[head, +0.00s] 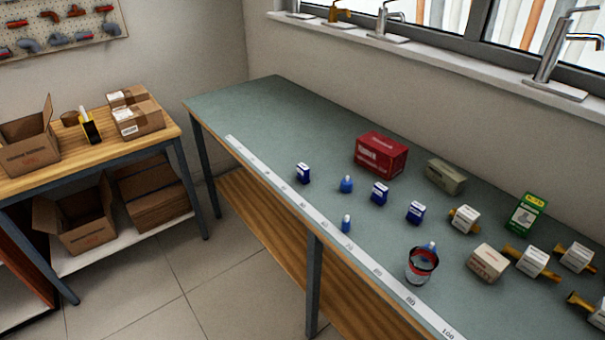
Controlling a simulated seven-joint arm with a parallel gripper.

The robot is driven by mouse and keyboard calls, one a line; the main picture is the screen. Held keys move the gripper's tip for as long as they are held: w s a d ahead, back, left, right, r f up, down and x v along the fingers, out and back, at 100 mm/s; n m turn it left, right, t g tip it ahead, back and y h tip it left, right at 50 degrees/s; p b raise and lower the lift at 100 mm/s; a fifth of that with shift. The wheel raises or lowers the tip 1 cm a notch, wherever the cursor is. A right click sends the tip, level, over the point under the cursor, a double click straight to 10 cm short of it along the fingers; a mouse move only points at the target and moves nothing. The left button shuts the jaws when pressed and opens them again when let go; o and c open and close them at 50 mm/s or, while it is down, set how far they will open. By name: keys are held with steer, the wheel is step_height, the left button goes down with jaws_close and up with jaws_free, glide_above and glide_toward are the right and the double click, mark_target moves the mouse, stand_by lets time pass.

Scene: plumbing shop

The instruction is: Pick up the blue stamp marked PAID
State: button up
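Several small blue objects stand on the green-grey bench top (270,120). Three are dark blue blocks with white labels: a left one (303,173), a middle one (379,194) and a right one (415,212). Two are rounded, knob-topped blue pieces: one behind (347,184) and a smaller one near the front edge (346,224). No lettering is readable, so I cannot tell which is the stamp marked PAID. My gripper is not in view.
A red box (381,154), an olive box (445,176) and a green box (526,213) stand toward the wall. White-labelled brass fittings (465,218) and a beige box (488,263) crowd the right. A white ruler strip (330,226) runs along the front edge. The bench's far left is clear.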

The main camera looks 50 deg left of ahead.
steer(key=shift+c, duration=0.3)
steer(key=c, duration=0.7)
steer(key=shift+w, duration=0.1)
